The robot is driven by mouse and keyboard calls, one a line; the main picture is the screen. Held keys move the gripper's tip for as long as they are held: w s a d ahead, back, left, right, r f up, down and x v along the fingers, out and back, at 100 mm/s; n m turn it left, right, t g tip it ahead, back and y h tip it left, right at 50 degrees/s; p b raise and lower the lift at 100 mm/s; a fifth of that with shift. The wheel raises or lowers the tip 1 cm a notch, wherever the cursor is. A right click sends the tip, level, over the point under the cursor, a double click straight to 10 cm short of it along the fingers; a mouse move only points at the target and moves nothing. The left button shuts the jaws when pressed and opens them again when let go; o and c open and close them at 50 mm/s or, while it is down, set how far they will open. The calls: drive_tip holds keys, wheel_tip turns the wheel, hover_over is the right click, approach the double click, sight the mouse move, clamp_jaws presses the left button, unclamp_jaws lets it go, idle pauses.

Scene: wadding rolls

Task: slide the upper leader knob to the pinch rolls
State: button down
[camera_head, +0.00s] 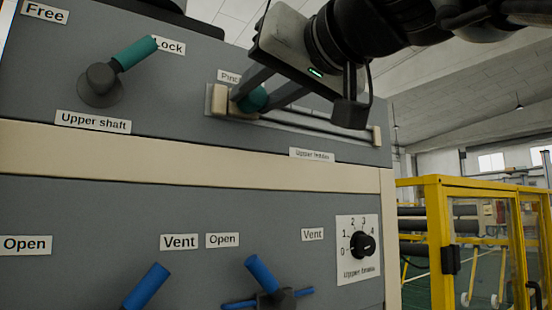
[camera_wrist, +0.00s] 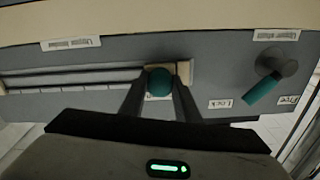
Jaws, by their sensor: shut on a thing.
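The upper leader knob (camera_head: 254,99) is teal and round and sits at the left end of its slot, close to the cream end block under the partly covered "Pinch" label (camera_head: 229,77). My gripper (camera_head: 262,102) is shut on the knob, one finger on each side. In the wrist view the knob (camera_wrist: 159,82) shows between the two fingers (camera_wrist: 158,90), beside the cream end block (camera_wrist: 184,74). The slotted rail (camera_head: 320,128) runs right from the knob to another cream block (camera_head: 376,136). Whether the knob touches the end block cannot be told.
A teal-handled upper shaft lever (camera_head: 135,54) points toward "Lock" left of the rail. Below are two blue handles (camera_head: 147,286) (camera_head: 262,274) and a black rotary dial (camera_head: 362,244). A yellow guard frame (camera_head: 440,240) stands at the right.

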drive_tip(key=c, duration=1.3)
unclamp_jaws()
drive_tip(key=shift+s+a, duration=0.2)
drive_tip(key=shift+a, duration=0.05)
drive_tip(key=shift+c, duration=0.2)
drive_tip(key=shift+d, duration=0.1)
drive_tip(key=b+v, duration=0.1)
drive_tip(key=v, duration=1.6)
drive_tip(key=shift+d+b, duration=0.2)
drive_tip(key=shift+b, duration=0.2)
drive_tip(key=shift+s, duration=0.1)
